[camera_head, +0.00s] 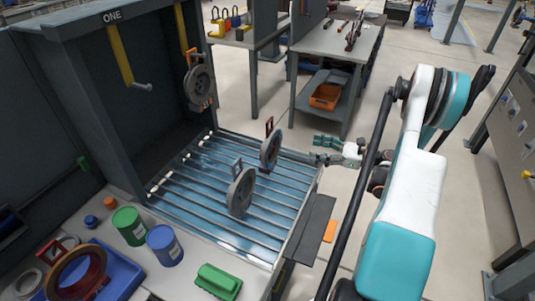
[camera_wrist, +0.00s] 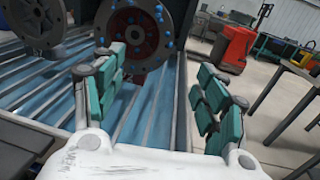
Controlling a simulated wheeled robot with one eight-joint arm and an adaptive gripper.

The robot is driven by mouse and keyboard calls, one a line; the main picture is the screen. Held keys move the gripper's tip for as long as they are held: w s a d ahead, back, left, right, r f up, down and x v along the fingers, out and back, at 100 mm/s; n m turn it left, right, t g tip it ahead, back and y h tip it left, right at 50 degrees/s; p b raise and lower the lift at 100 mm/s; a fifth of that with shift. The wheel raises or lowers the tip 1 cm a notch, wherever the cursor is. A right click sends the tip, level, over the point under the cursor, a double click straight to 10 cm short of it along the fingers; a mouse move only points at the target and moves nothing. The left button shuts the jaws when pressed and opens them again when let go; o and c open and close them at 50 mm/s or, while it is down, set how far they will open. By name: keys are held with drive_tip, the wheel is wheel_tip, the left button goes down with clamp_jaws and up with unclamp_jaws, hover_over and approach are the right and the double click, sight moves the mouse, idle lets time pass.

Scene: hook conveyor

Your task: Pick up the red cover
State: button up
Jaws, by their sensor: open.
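The red cover (camera_head: 271,149) stands upright on the roller conveyor (camera_head: 285,205), near its far right edge, with a red handle on top. In the wrist view it shows as a round, dark-red disc with blue bolts (camera_wrist: 140,38), just ahead between and above the fingers, its top cut off. My gripper (camera_head: 328,148) is to the right of the cover, open, with teal finger pads; it also shows in the wrist view (camera_wrist: 160,75). Nothing is between the fingers, and they look apart from the cover.
A grey cover (camera_head: 240,192) stands on the rollers nearer the front and shows at the wrist view's left (camera_wrist: 35,22). Another cover (camera_head: 198,87) hangs from a yellow hook. A blue tray (camera_head: 128,272) holds a reddish ring part. Green and blue cans stand beside it.

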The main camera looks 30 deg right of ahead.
drive_tip(key=b, duration=0.2)
approach(274, 142)
drive_tip(key=shift+w+a+r, duration=0.1)
drive_tip(key=shift+w+a, duration=0.2)
drive_tip(key=shift+w, duration=0.2)
drive_tip(key=shift+w+a+r, duration=0.15)
drive_tip(key=shift+w+a, duration=0.1)
drive_tip(key=shift+w, duration=0.25)
drive_tip(key=x, duration=0.1)
drive_tip(key=b+x, duration=0.1)
drive_tip(key=x, duration=0.1)
drive_tip(key=b+x, duration=0.1)
drive_tip(key=shift+a+f, duration=0.25)
drive_tip(key=shift+a, duration=0.15)
drive_tip(key=shift+w+a+r, duration=0.1)
drive_tip(key=shift+w+a, duration=0.15)
drive_tip(key=shift+w, duration=0.1)
drive_tip(key=shift+c, duration=0.6)
